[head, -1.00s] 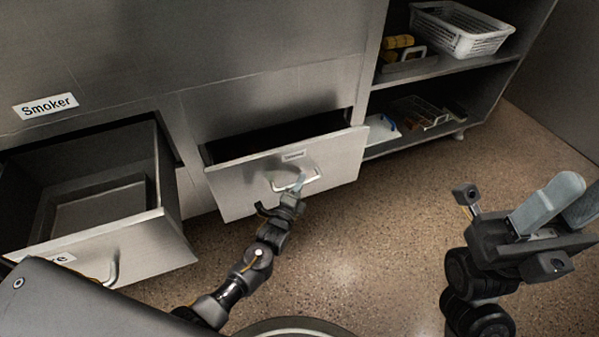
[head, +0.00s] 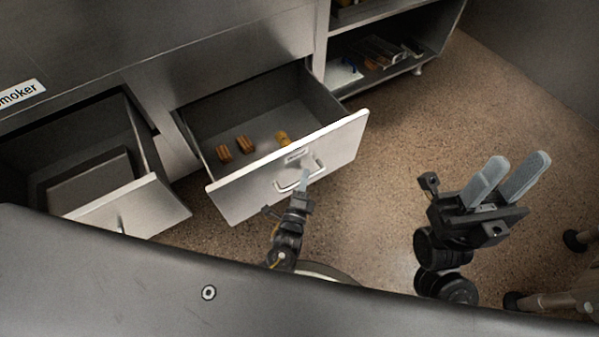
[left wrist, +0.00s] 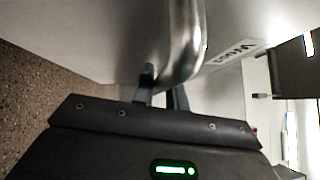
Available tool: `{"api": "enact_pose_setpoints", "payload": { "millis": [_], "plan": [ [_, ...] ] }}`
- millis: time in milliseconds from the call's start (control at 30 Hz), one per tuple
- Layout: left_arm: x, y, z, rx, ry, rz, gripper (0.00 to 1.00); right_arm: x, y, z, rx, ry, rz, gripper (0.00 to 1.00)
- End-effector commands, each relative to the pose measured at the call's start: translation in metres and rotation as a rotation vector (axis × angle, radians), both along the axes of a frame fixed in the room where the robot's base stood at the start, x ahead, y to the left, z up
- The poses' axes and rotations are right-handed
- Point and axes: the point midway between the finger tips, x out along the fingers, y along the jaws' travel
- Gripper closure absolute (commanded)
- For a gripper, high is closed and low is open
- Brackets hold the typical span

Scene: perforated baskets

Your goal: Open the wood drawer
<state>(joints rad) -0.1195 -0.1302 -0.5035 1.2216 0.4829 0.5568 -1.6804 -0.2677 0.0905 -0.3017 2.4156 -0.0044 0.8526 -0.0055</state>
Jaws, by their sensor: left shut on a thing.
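The wood drawer (head: 245,184) is a steel drawer pulled well out of the cabinet, with brown bundles (head: 236,147) and a yellowish piece (head: 283,138) inside. Its curved metal handle (head: 316,172) is on the front, below a small label. My left gripper (head: 303,182) is shut on this handle. The left wrist view shows the handle (left wrist: 184,45) between the fingers, with part of the label (left wrist: 237,52) beside it. My right gripper (head: 507,180) is open and empty, held over the floor at the right, away from the drawer.
Another open drawer (head: 150,205) at the left holds a dark tray (head: 92,180). A steel shelf unit (head: 375,82) with several items stands at the back right. Speckled floor (head: 400,150) is clear right of the drawer. Stool-like legs (head: 545,300) show at the lower right.

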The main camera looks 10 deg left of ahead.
Motion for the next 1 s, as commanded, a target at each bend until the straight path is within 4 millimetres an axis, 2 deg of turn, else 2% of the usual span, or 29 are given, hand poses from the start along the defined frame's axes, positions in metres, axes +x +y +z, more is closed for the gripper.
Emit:
{"api": "enact_pose_setpoints", "payload": {
  "millis": [433,467,600,867,1000],
  "plan": [
    [-0.0014,-0.0023,-0.0004,0.003,0.0,0.002,1.0,-0.0004,0.0,0.0,0.0,0.0,0.001,0.64],
    [-0.0014,-0.0023,-0.0004,0.003,0.0,0.002,0.84,-0.0003,0.0,-0.0001,0.0,0.001,0.001,0.64],
    [-0.0013,-0.0024,-0.0004,0.002,0.0,0.001,0.66,-0.0002,0.0,-0.0001,0.0,0.001,0.001,0.64],
    [-0.0013,-0.0023,-0.0001,0.002,0.0,0.001,0.64,0.0,0.0,0.0,-0.001,0.002,0.0,0.64],
    [-0.0014,-0.0021,0.008,0.002,-0.001,0.001,0.64,-0.0004,-0.0002,0.0051,0.0,0.0,0.001,0.64]
  ]
}}
